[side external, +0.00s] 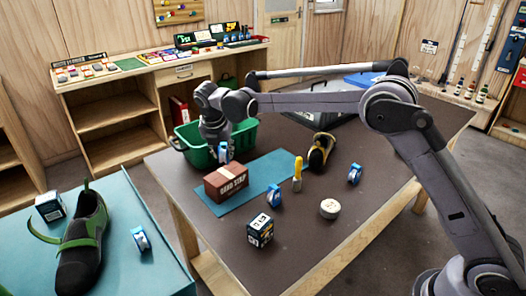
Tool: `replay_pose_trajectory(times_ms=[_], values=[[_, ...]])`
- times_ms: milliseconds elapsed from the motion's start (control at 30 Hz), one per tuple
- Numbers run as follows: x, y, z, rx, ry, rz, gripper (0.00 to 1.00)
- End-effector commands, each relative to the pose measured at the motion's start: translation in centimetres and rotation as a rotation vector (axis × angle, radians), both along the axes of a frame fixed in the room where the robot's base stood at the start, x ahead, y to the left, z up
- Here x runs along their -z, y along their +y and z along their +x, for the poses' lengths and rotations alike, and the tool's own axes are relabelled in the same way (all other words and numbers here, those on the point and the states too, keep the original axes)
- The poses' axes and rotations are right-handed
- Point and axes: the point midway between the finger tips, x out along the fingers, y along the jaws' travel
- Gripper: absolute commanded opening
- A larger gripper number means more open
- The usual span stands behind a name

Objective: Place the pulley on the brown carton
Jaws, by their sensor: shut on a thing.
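The brown carton (222,187), a reddish-brown box with dark lettering, sits on the near-left end of a teal mat on the dark table. My gripper (223,144) points down just behind and above the carton as seen here. It is shut on a small blue and white pulley (224,153), which appears clear above the carton's top. The fingers and part of the pulley are hard to make out. Similar blue and white pulleys stand on the table right of the carton (274,196) and farther right (354,174).
A green basket (190,152) stands close behind my gripper. A yellow-handled tool (297,174), a dark box (260,231), a white tape roll (329,208) and a black-yellow shoe (321,152) stand on the table. The teal mat (275,168) has bare room right of the carton.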

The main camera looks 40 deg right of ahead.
Motion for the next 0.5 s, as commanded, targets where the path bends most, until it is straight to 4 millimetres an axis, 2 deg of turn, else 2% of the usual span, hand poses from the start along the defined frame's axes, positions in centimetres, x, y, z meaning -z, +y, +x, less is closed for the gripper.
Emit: replay_pose_trajectory(times_ms=[300, 500], values=[[3.7, 0.0, 0.0, 0.001, 0.000, 0.000, 0.00], [3.9, 0.0, 0.0, 0.001, 0.000, 0.000, 0.00]])
